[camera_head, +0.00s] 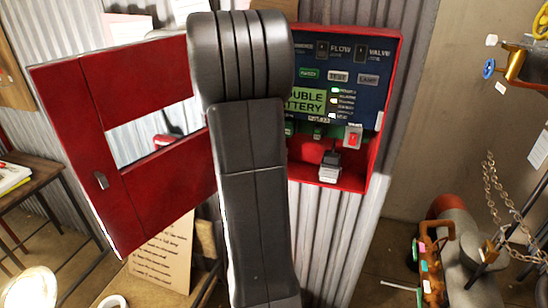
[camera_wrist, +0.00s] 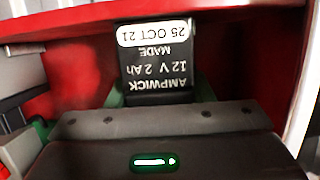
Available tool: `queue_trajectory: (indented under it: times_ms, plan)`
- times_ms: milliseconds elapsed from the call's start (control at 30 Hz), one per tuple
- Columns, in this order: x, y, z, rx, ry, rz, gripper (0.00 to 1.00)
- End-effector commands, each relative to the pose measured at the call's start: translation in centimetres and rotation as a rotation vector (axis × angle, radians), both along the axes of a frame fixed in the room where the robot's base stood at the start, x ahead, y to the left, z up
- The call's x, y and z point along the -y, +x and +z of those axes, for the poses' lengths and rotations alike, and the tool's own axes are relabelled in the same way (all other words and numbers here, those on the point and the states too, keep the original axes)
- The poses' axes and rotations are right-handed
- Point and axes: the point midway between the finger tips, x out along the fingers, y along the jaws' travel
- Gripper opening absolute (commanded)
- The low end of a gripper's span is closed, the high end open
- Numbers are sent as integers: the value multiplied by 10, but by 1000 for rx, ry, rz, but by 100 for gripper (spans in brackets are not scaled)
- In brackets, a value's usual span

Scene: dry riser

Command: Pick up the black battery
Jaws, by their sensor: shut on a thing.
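The black battery (camera_wrist: 157,62) shows in the wrist view, with white lettering and a white date label that appear upside down. My gripper (camera_wrist: 157,98) is shut on it, with greenish finger parts along both sides of its lower end. The gripper's dark body, with a lit green light, covers the bottom of that view and hides part of the battery. Red cabinet surfaces lie around the battery. In the head view my dark arm stands in front of the cabinet, and I cannot clearly make out the battery or gripper there.
The red cabinet (camera_head: 386,115) is open, its windowed door (camera_head: 95,115) swung left. Inside are a control panel (camera_head: 358,75), a red switch (camera_head: 353,137) and a small grey block (camera_head: 330,173) I cannot identify. A table (camera_head: 33,172) stands left; pipes and a chain (camera_head: 497,190) are right.

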Motion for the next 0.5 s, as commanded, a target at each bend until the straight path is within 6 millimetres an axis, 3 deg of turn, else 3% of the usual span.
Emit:
queue_trajectory:
  times_ms: [67, 500]
  plan:
    - [0, 0, 0, 0, 0, 0, 0]
    - [0, -1, 9, 4, 0, 0, 0]
